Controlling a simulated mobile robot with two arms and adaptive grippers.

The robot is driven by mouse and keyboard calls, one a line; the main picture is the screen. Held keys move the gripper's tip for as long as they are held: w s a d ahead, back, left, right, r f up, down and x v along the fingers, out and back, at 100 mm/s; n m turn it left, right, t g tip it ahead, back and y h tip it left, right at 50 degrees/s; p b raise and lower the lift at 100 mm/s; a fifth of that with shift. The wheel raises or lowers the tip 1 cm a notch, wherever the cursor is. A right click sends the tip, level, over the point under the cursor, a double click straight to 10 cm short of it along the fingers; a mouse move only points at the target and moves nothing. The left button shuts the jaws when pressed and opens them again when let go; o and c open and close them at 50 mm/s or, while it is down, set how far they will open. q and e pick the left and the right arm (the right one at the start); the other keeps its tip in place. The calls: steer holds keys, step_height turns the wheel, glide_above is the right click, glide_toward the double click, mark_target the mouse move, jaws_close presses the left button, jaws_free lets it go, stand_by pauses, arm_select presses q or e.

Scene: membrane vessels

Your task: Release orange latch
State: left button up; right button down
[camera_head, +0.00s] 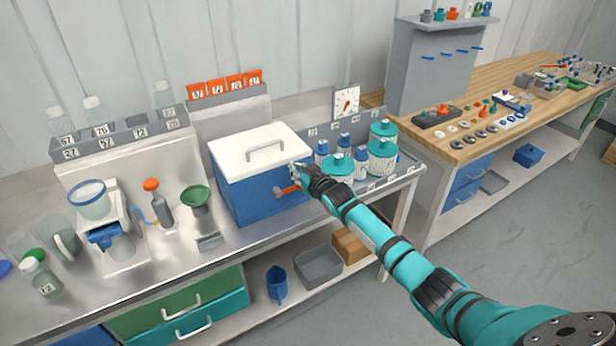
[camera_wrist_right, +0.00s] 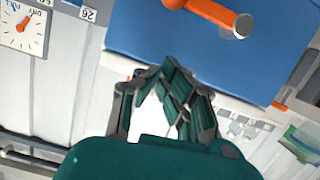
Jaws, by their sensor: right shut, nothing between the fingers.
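The blue box (camera_head: 247,200) with a white lid (camera_head: 235,158) and a lid handle stands on the metal bench in the head view. The lid lies on the box. An orange latch (camera_head: 287,190) shows on the box's right-hand side. In the right wrist view the orange latch (camera_wrist_right: 205,12) is a bar with a rounded, pale-faced end, in front of the blue box wall (camera_wrist_right: 260,50). My right gripper (camera_head: 297,171) is shut and empty, close to the box beside the latch. In the wrist view its fingertips (camera_wrist_right: 166,72) are apart from the latch. My left gripper is not in view.
Teal-lidded jars (camera_head: 381,160) and small blue-capped bottles stand just right of the box. A dial (camera_head: 346,103) stands behind them. A green funnel (camera_head: 196,198) and an orange-topped bottle (camera_head: 161,205) stand left of the box. A small orange piece (camera_wrist_right: 279,104) shows at the box's edge.

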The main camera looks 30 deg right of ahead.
steer(key=b+v, duration=0.2)
steer(key=v, duration=0.8)
steer(key=shift+d+f, duration=0.2)
steer(key=shift+f, duration=0.1)
